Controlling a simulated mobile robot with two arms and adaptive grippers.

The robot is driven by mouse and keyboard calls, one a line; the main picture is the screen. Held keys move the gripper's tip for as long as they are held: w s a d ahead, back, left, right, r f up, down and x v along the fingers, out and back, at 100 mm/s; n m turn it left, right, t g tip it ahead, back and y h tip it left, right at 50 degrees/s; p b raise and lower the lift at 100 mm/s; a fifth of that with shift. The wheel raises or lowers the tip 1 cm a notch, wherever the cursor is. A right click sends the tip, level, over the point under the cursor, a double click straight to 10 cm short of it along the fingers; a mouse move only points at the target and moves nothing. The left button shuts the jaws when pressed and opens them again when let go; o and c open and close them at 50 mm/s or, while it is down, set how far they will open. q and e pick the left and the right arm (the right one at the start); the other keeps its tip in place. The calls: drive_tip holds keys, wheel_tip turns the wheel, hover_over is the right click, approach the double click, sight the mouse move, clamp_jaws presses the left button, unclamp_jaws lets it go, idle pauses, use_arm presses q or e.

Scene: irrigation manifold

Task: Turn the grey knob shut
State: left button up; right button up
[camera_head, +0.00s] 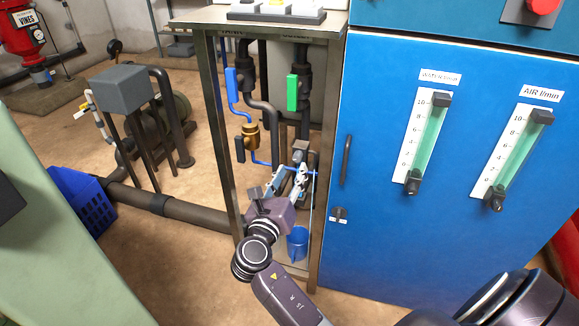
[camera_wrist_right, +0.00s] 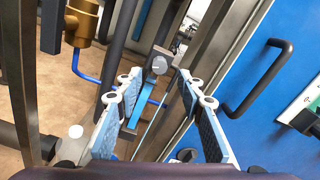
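The small round grey knob (camera_wrist_right: 159,65) shows near the top middle of the right wrist view, with a pale mark on its face and a dark grey block around it. In the head view a grey block (camera_head: 300,146) stands inside the open metal frame; the knob itself is too small to make out there. My right gripper (camera_wrist_right: 158,84) is open, its two blue-lined fingers spread to either side below the knob in the wrist picture, with nothing between them. It also shows in the head view (camera_head: 287,179), reaching into the frame. My left gripper is not in view.
The metal frame (camera_head: 212,130) has posts close around my right arm. Inside are pipes, a blue handle (camera_head: 231,85), a green handle (camera_head: 292,93) and a brass fitting (camera_head: 250,137). A blue cup (camera_head: 297,243) stands low inside. The blue cabinet (camera_head: 385,200) with a black handle (camera_head: 346,160) borders the right.

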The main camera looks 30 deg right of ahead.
sight(297, 160)
drive_tip(key=x, duration=0.5)
drive_tip(key=shift+f, duration=0.1)
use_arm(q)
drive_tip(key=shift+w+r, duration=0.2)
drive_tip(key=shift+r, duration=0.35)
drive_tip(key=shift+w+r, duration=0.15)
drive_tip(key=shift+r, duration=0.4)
use_arm(e)
drive_tip(key=shift+a, duration=0.1)
drive_tip(key=shift+c, duration=0.2)
clamp_jaws()
